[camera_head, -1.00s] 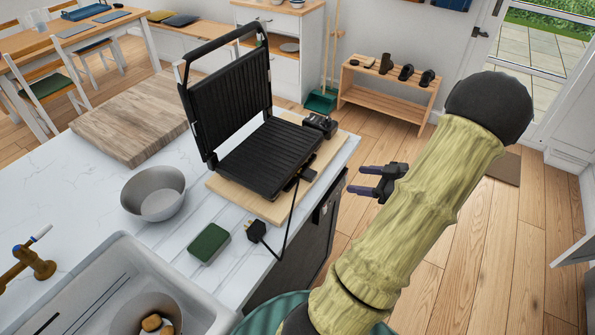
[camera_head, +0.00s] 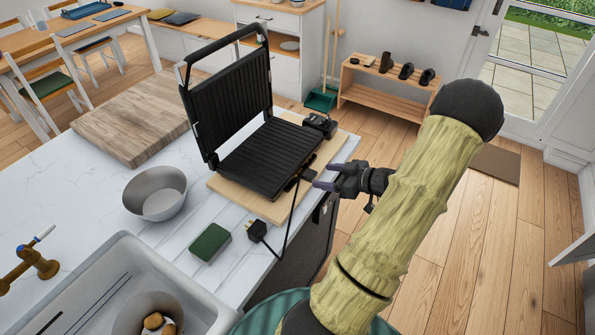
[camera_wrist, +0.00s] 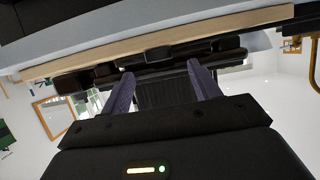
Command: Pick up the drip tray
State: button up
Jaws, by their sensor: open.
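The black contact grill (camera_head: 268,158) stands open on a wooden board (camera_head: 225,187) on the counter. A small dark piece (camera_head: 307,173) sticks out at the grill's right front edge; it may be the drip tray, but I cannot tell for sure. My gripper (camera_head: 328,176) is open and empty, just right of that piece, its fingers pointing left toward the grill. In the wrist view, the two fingers (camera_wrist: 160,72) are apart, and a dark block (camera_wrist: 158,53) at the board's edge shows between and beyond their tips.
A black box (camera_head: 320,124) sits at the board's back right. The grill's cable and plug (camera_head: 257,230) lie near the counter edge. A green sponge (camera_head: 210,243), a grey bowl (camera_head: 155,194) and the sink (camera_head: 110,262) are to the left. Open floor lies right of the counter.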

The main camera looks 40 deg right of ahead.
aim_at(311, 174)
jog(key=p+x, duration=0.1)
jog(key=x, duration=0.4)
jog(key=shift+w, duration=0.1)
dwell(0.3)
jog(key=c, duration=1.1)
jog(key=shift+r+b, duration=0.3)
jog(key=shift+s+d+b, duration=0.4)
jog(key=shift+s+d, duration=0.45)
jog(key=shift+s, duration=2.05)
jog(key=shift+s+d+b, duration=0.35)
jog(key=shift+s+d, duration=0.45)
jog(key=shift+s, duration=2.15)
jog(key=shift+s+d+b, duration=0.4)
jog(key=shift+s+d, duration=0.45)
jog(key=shift+s, duration=2.05)
